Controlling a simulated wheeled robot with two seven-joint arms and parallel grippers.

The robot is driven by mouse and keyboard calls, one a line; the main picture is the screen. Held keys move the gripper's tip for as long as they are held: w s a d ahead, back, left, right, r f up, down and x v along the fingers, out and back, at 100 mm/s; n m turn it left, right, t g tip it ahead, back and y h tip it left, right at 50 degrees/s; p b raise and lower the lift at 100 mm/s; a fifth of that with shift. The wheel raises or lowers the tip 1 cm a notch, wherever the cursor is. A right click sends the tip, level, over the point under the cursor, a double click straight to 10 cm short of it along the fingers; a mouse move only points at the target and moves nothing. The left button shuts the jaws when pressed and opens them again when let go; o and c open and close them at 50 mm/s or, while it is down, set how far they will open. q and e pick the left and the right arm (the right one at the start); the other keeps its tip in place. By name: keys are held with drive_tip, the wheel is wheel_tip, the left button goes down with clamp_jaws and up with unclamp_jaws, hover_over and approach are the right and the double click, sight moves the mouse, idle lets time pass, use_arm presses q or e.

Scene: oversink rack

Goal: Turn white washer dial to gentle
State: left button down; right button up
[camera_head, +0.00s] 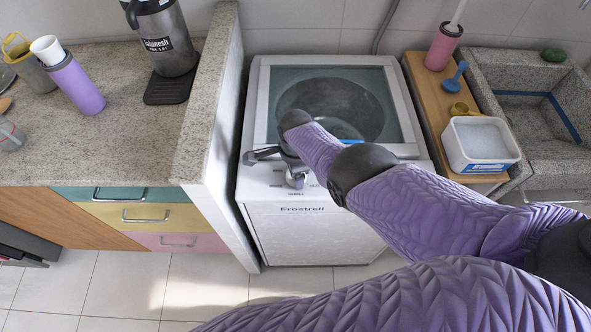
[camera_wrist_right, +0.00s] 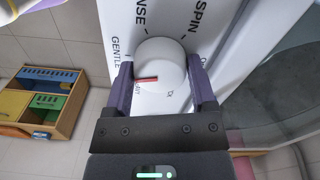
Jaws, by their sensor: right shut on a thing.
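The white washer (camera_head: 315,225) stands in the middle of the head view. Its round white dial (camera_wrist_right: 160,60) is on the control panel and carries a red pointer mark. In the right wrist view the mark points left, a little below the GENTLE label (camera_wrist_right: 115,50). Other labels end in "NSE" and read "SPIN". My right gripper (camera_wrist_right: 161,84) is shut on the dial, one purple finger on each side. In the head view my right gripper (camera_head: 296,178) is at the washer's front panel and largely hides the dial. My left gripper is not in view.
A granite counter (camera_head: 120,135) with a large metal jug (camera_head: 165,40) and a purple cup (camera_head: 78,85) is left of the washer. A wooden board (camera_head: 430,95) with a white tub (camera_head: 478,145) and a stone sink (camera_head: 545,140) are right. The floor in front is clear.

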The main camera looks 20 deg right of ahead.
drive_tip(key=shift+w+r+m, duration=0.1)
drive_tip(key=shift+m, duration=1.2)
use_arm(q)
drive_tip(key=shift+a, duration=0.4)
use_arm(e)
drive_tip(key=shift+m, duration=0.3)
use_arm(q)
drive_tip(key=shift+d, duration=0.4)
use_arm(e)
drive_tip(key=shift+d, duration=0.1)
drive_tip(key=o, duration=1.2)
use_arm(q)
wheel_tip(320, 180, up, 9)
drive_tip(key=p, duration=0.8)
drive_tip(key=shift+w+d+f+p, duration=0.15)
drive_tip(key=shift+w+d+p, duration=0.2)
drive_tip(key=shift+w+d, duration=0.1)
use_arm(e)
wheel_tip(320, 180, up, 10)
drive_tip(key=shift+f, duration=0.1)
